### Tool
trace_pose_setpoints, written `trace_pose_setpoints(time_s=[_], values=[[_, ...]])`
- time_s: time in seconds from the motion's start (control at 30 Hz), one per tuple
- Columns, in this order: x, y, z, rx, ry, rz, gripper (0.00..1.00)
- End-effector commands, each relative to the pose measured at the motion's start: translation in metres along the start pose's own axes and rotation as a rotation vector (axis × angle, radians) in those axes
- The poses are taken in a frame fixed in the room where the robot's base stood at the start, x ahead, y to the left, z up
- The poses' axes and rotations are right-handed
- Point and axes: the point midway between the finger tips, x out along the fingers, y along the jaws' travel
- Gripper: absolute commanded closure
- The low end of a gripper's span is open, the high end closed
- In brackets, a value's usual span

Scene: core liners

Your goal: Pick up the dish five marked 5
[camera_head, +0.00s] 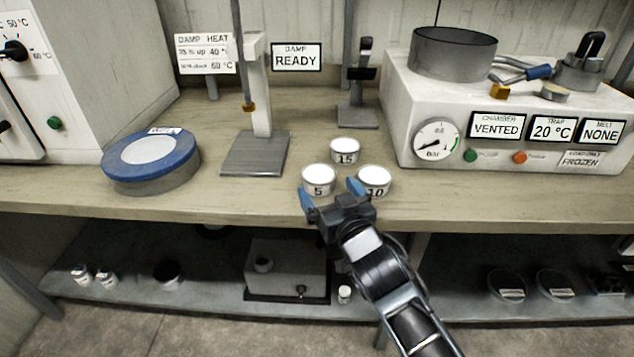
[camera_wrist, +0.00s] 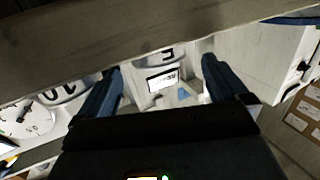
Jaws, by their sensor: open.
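The dish marked 5 (camera_head: 318,187) is a small white cup standing near the bench's front edge. The dish marked 10 (camera_head: 375,188) stands to its right and the dish marked 15 (camera_head: 345,157) behind. My gripper (camera_head: 331,193) is open at the front edge, its blue fingers spread in front of dishes 5 and 10. In the wrist view, which looks inverted, a dish (camera_wrist: 158,57) with a partly cut-off mark shows beyond and between the open fingers (camera_wrist: 162,70). The dish marked 10 (camera_wrist: 62,92) is outside the left finger. Nothing is held.
A grey-based stand (camera_head: 255,155) is left of the dishes, with a blue-rimmed round container (camera_head: 150,160) farther left. A white vacuum unit (camera_head: 505,120) with a gauge is at right. A smaller stand (camera_head: 357,116) is behind. A lower shelf (camera_head: 200,297) runs below the bench.

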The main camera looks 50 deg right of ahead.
Motion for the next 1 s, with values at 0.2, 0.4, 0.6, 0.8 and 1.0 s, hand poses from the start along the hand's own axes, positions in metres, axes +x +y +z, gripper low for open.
trace_pose_setpoints(time_s=[0.2, 0.4, 0.6, 0.8, 1.0], values=[[0.022, 0.000, -0.002, 0.001, 0.001, -0.002, 0.00], [0.050, 0.002, -0.002, 0.001, 0.001, -0.001, 0.00], [0.068, 0.002, 0.001, 0.001, -0.001, -0.002, 0.00], [0.069, 0.002, 0.002, 0.001, -0.001, -0.002, 0.00], [0.068, 0.002, 0.002, 0.001, -0.001, -0.002, 0.15]])
